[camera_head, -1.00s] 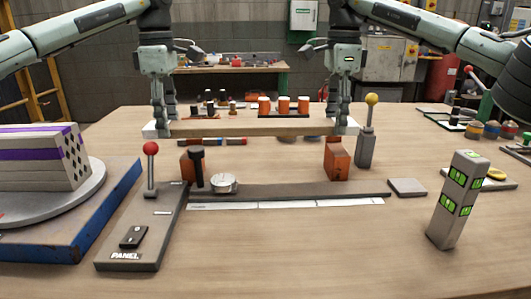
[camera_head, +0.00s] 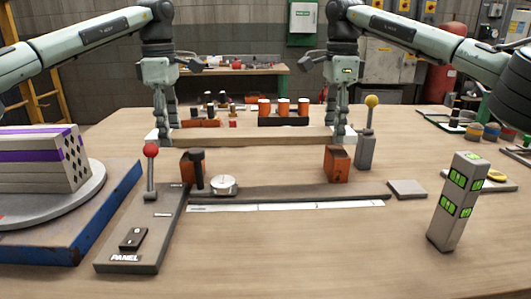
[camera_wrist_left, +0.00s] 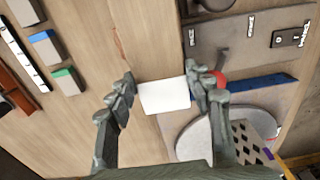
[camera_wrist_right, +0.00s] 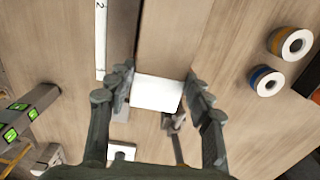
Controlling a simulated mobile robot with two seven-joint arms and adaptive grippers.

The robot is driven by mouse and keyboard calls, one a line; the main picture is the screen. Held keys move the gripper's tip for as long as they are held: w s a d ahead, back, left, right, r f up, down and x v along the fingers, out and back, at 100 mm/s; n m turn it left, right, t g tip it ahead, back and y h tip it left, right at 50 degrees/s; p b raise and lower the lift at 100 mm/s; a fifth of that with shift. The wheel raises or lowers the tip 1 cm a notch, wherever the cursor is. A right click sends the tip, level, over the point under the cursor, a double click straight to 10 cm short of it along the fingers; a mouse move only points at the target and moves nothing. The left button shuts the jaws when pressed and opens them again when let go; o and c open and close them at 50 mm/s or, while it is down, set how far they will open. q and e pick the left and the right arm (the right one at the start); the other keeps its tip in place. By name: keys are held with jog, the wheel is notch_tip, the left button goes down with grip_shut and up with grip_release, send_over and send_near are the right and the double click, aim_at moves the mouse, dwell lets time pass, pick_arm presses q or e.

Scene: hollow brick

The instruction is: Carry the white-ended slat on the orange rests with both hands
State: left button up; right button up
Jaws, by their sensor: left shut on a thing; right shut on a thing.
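The wooden slat (camera_head: 250,136) lies level, left to right, between my two grippers and shows beyond the orange rests. Its white ends show in the left wrist view (camera_wrist_left: 164,96) and the right wrist view (camera_wrist_right: 157,93). My left gripper (camera_head: 166,136) is shut on the slat's left end, and my right gripper (camera_head: 340,132) is shut on its right end. The left orange rest (camera_head: 187,167) and right orange rest (camera_head: 337,164) stand on the near side, with no slat on them. I cannot tell whether the slat touches the table.
A red-knobbed lever (camera_head: 150,150) stands on the grey panel (camera_head: 140,235) at the left. A black-topped post and a round dial (camera_head: 223,185) are near the left rest. A yellow-knobbed post (camera_head: 367,145) stands close to my right gripper. A black rack of orange cylinders (camera_head: 284,121) is behind.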

pick_arm(q)
jog(key=shift+f, duration=0.7)
pick_arm(e)
jog(key=shift+f, duration=0.7)
pick_arm(q)
jog(key=o, duration=1.4)
pick_arm(e)
jog(key=o, duration=1.4)
pick_arm(q)
jog(key=shift+o, duration=0.2)
pick_arm(e)
jog(key=shift+o, duration=0.2)
pick_arm(q)
notch_tip(320, 180, up, 12)
pick_arm(e)
notch_tip(320, 180, up, 12)
